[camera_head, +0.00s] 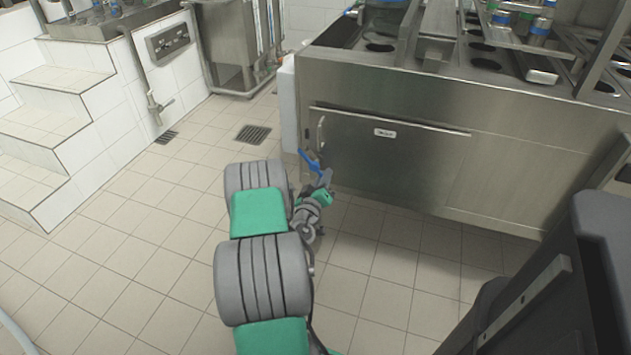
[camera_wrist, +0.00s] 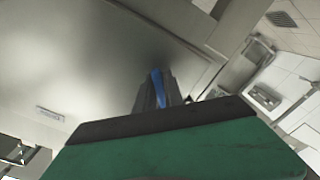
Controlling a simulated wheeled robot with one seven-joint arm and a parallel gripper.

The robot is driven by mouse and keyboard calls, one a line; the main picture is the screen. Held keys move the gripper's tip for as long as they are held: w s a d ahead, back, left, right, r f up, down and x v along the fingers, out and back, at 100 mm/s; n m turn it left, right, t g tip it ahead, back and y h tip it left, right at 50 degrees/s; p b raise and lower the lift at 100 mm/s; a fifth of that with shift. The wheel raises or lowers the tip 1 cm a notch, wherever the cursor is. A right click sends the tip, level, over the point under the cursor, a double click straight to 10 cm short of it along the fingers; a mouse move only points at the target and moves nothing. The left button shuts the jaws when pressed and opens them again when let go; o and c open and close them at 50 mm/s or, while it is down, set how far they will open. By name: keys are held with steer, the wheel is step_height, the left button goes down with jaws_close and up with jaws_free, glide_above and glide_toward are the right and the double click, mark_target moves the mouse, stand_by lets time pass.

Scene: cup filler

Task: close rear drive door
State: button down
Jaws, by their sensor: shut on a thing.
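The drive door (camera_head: 390,155) is a flat steel panel low on the front of the steel machine, with a small white label and a handle (camera_head: 321,132) near its left edge. It stands upright and looks nearly in line with the machine front; I cannot tell whether a small gap is left. My gripper (camera_head: 314,170) is low, in front of the door's left part. Its dark fingers (camera_wrist: 158,92) are shut on a slim blue piece (camera_wrist: 158,82), which points toward the door. The door also fills much of the wrist view (camera_wrist: 85,60). Contact with the door is unclear.
The steel machine (camera_head: 550,150) stands at the right, with cups and openings on top. White tiled steps (camera_head: 60,110) are at the left, and a floor drain (camera_head: 253,134) lies left of the machine. The tiled floor is clear around my arm.

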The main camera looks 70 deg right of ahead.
steer(key=shift+w+f+m+b, duration=0.2)
steer(key=shift+f+m+b, duration=0.15)
steer(key=shift+m+b, duration=0.3)
steer(key=shift+w+r+m, duration=0.1)
steer(key=shift+m, duration=0.15)
steer(key=shift+b, duration=0.3)
steer(key=shift+w+d+g+b, duration=0.1)
steer(key=shift+d+g+b, duration=0.2)
steer(key=shift+d+b, duration=0.25)
steer(key=c, duration=1.4)
jaws_free()
steer(key=shift+c, duration=0.2)
steer(key=shift+a, duration=0.1)
steer(key=a, duration=0.7)
steer(key=shift+s+a, duration=0.3)
steer(key=shift+a, duration=0.05)
